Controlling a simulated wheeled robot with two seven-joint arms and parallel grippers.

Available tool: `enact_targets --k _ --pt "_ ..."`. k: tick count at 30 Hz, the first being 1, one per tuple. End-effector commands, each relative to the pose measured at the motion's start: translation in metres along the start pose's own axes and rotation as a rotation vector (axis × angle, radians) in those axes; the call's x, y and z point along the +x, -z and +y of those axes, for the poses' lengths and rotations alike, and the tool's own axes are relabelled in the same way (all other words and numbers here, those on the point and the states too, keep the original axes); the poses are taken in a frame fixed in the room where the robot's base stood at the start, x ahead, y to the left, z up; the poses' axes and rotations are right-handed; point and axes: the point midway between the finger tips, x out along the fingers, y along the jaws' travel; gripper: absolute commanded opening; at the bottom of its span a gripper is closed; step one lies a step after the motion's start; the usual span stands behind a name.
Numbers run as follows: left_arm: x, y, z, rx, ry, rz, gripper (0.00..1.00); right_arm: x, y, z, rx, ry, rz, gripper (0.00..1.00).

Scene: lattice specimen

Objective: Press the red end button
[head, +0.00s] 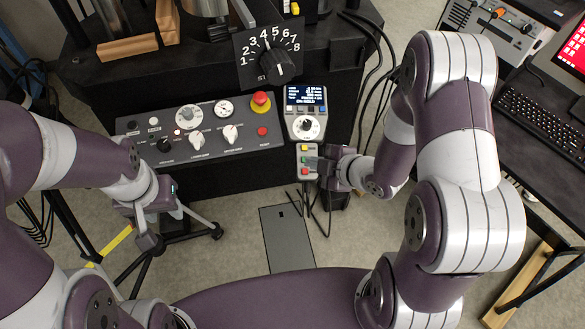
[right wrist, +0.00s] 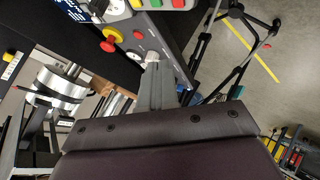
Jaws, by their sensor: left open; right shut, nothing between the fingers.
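A small grey button box hangs below a display unit in the head view. Its red button (head: 304,171) is lowest, below a green button (head: 304,159) and a yellow one (head: 304,148). My right gripper (head: 312,163) is shut and empty, its fingertips close to the box's right side near the green button; I cannot tell whether they touch. In the right wrist view, its closed fingers (right wrist: 153,65) point up, and coloured buttons are cut off at the top edge. My left gripper (head: 160,222) is open and empty, low at the left.
A sloping control panel (head: 180,147) left of the box carries knobs, a small red button (head: 262,131) and a red mushroom button (head: 260,99) on yellow. The display unit (head: 305,111) has a dial. Cables hang to the right. A desk with a keyboard (head: 543,122) stands far right.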

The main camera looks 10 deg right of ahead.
Motion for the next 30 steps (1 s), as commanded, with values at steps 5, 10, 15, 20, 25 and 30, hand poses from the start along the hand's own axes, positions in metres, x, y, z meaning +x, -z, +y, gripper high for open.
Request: enact_targets --k 5,10,15,20,25,30 --pt "0.0 0.0 0.0 0.0 0.0 0.0 0.43 -0.001 0.013 0.013 -0.109 -0.062 0.061 0.0" --pt "0.0 0.0 0.0 0.0 0.0 0.0 0.43 -0.001 0.013 0.013 -0.121 -0.063 0.059 0.0" --pt "0.001 0.0 0.0 0.0 0.0 0.0 0.43 0.0 0.013 0.012 -0.119 -0.062 0.059 0.0" --pt "0.008 -0.001 0.0 0.0 0.0 0.0 0.43 0.006 0.008 0.008 -0.118 -0.062 0.058 0.0" --pt "0.025 -0.003 0.0 0.0 0.0 0.0 0.43 0.02 -0.002 0.0 -0.118 -0.062 0.058 0.0" --pt "0.047 -0.006 0.0 0.0 0.0 0.0 0.43 0.04 -0.016 -0.011 -0.117 -0.062 0.058 0.0"
